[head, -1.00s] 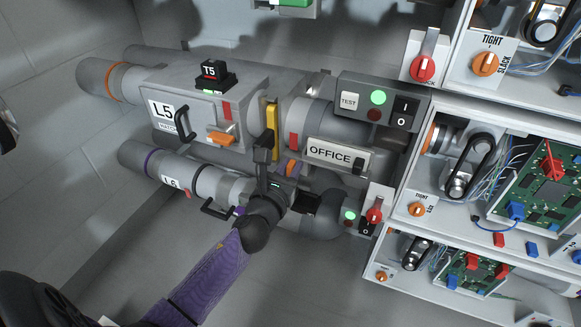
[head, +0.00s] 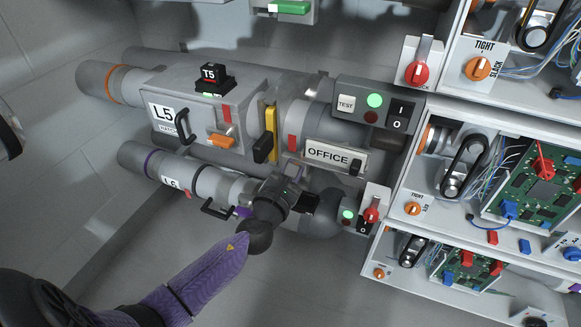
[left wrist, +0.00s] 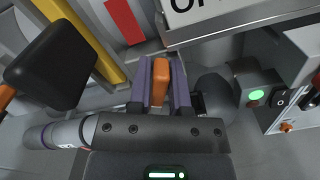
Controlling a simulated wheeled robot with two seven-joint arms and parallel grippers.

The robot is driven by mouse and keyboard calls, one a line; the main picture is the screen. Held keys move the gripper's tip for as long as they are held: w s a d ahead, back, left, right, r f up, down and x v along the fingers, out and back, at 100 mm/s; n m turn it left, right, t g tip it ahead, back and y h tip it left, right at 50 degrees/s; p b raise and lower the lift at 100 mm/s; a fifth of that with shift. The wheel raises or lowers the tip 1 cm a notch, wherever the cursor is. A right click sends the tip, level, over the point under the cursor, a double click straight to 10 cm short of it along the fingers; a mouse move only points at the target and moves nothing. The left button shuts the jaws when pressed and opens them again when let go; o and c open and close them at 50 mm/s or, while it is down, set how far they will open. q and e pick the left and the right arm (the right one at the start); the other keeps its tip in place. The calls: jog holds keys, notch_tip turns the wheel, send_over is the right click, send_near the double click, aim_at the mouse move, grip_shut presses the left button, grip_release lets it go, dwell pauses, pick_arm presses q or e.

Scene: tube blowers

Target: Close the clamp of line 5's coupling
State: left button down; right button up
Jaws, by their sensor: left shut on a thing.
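Line 5's box carries the L5 label (head: 163,113) and an orange handle (head: 221,141). At its right end stands a yellow band (head: 270,130) with a black block-shaped handle (head: 263,149) at its foot. Both show in the left wrist view, the black handle (left wrist: 50,65) left of the yellow band (left wrist: 85,32). My left gripper (head: 288,172) is below and right of that handle, apart from it. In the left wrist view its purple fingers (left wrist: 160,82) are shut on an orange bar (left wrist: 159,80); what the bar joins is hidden. My right gripper is not in view.
The L6 pipe (head: 172,182) runs just below, with a black handle (head: 216,209). The OFFICE sign (head: 336,155) and a switch box (head: 380,105) lie to the right. Shelves with circuit boards (head: 540,185) fill the right side. The floor below is clear.

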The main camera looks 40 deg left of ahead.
pick_arm(q)
jog(key=shift+f+m, duration=0.1)
jog(key=shift+m, duration=0.5)
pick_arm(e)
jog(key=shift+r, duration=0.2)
pick_arm(q)
jog(key=shift+d, duration=0.1)
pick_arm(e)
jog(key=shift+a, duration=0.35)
pick_arm(q)
jog(key=c, duration=0.9)
grip_release()
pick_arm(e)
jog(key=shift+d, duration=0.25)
pick_arm(q)
jog(key=shift+s+p, duration=0.1)
jog(key=shift+p, duration=0.2)
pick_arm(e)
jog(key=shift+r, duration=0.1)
